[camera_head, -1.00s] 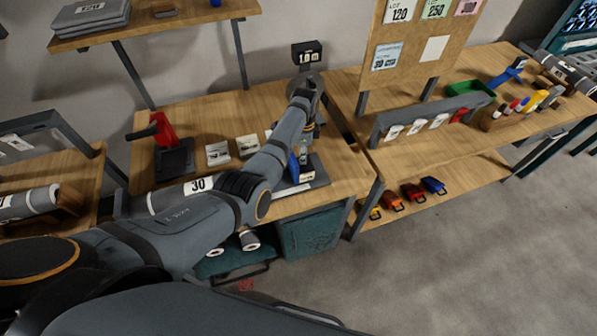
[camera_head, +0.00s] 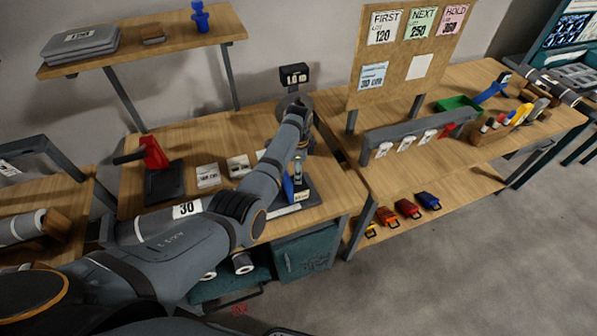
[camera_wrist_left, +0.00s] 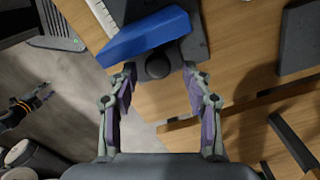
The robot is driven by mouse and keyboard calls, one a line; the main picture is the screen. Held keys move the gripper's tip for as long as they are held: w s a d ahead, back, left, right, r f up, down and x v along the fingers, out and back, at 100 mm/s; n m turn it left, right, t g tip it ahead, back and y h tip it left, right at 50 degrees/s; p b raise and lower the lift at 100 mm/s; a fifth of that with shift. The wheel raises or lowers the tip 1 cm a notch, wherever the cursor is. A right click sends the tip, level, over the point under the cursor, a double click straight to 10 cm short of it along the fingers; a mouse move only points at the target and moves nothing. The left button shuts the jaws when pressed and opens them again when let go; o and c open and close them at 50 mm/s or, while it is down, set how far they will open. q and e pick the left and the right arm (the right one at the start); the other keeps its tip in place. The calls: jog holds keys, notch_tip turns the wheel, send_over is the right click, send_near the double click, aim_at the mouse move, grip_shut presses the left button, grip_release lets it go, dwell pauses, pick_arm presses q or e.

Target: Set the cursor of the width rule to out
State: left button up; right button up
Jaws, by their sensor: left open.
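A dark device (camera_head: 312,192) with a pale strip (camera_head: 284,210) along its front edge sits on the middle bench; I take it for the width rule. A blue piece (camera_head: 288,188) stands on it. In the left wrist view the blue piece (camera_wrist_left: 148,36) lies across the device, with a dark round knob (camera_wrist_left: 158,66) just below it. The marked strip (camera_wrist_left: 102,16) shows at upper left. My left gripper (camera_wrist_left: 157,90) is open and empty, its fingers spread either side below the knob. A small dark gripper, seemingly my right one (camera_wrist_left: 42,95), is at the left.
A grey roll labelled 30 (camera_head: 186,209) is partly behind my arm. A post with a black display (camera_head: 295,76) stands behind. A teal bin (camera_head: 306,255) is below the bench.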

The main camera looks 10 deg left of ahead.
pick_arm(q)
notch_tip(320, 180, up, 11)
jog(key=shift+d+r, duration=0.15)
jog(key=shift+r, duration=0.05)
jog(key=shift+f, duration=0.1)
dwell(0.4)
